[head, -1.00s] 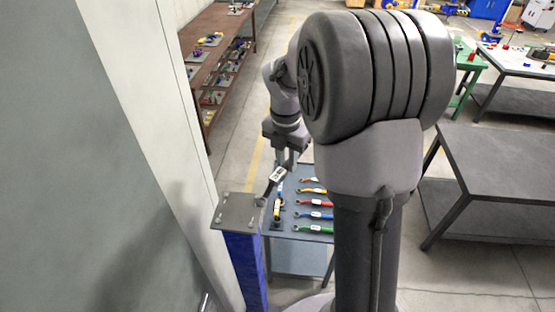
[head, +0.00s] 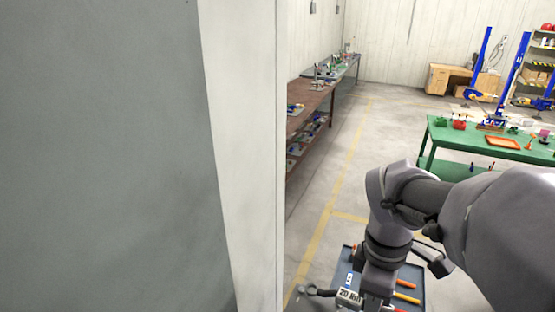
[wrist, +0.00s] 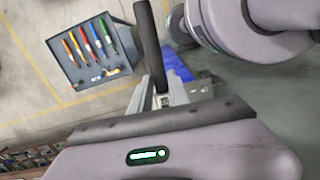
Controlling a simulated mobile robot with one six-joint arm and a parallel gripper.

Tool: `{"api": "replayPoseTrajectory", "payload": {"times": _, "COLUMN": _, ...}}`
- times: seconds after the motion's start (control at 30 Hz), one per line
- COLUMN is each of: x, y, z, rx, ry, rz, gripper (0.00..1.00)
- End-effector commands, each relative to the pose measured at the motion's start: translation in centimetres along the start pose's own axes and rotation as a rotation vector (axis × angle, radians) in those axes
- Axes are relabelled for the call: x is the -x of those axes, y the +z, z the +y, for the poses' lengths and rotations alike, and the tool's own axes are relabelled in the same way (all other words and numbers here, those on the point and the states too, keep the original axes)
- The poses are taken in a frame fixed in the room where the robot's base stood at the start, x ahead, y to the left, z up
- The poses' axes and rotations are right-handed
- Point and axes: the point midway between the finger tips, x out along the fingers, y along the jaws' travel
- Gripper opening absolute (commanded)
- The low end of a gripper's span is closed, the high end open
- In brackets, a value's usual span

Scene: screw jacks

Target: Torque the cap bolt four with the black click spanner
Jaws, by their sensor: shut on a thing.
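The black click spanner (head: 349,296) carries a "20" label, and its ring end shows at the lower left of the head view. In the wrist view its dark handle (wrist: 148,45) stands up between the fingers. My gripper (wrist: 163,97) is shut on it; in the head view my gripper (head: 375,292) is at the bottom edge, partly cut off. The plate with the cap bolts is out of the head view. A blue post (wrist: 178,64) shows behind the spanner in the wrist view; I cannot make out bolt four.
A pale wall edge (head: 245,150) fills the left. A brown bench (head: 310,115) and a green table (head: 470,135) stand farther off. Floor between is clear.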

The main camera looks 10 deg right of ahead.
Motion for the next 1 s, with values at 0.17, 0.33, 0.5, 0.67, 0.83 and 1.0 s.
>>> {"api": "replayPoseTrajectory", "payload": {"times": 0.17, "x": -0.2, "y": -2.6, "z": 0.0, "rx": 0.004, "ry": 0.001, "rz": 0.001, "gripper": 0.0}}
{"api": "replayPoseTrajectory", "payload": {"times": 0.33, "x": 0.2, "y": -2.9, "z": 2.2, "rx": 0.183, "ry": 0.012, "rz": 0.0, "gripper": 0.0}}
{"api": "replayPoseTrajectory", "payload": {"times": 0.5, "x": 0.8, "y": -3.6, "z": 4.8, "rx": 0.415, "ry": 0.024, "rz": -0.001, "gripper": 0.0}}
{"api": "replayPoseTrajectory", "payload": {"times": 0.67, "x": 0.9, "y": -5.0, "z": 7.2, "rx": 0.656, "ry": 0.042, "rz": -0.001, "gripper": 0.0}}
{"api": "replayPoseTrajectory", "payload": {"times": 0.83, "x": 0.7, "y": -6.3, "z": 8.6, "rx": 0.821, "ry": 0.055, "rz": 0.0, "gripper": 0.0}}
{"api": "replayPoseTrajectory", "payload": {"times": 1.0, "x": 0.4, "y": -6.8, "z": 9.0, "rx": 0.875, "ry": 0.06, "rz": 0.0, "gripper": 0.0}}
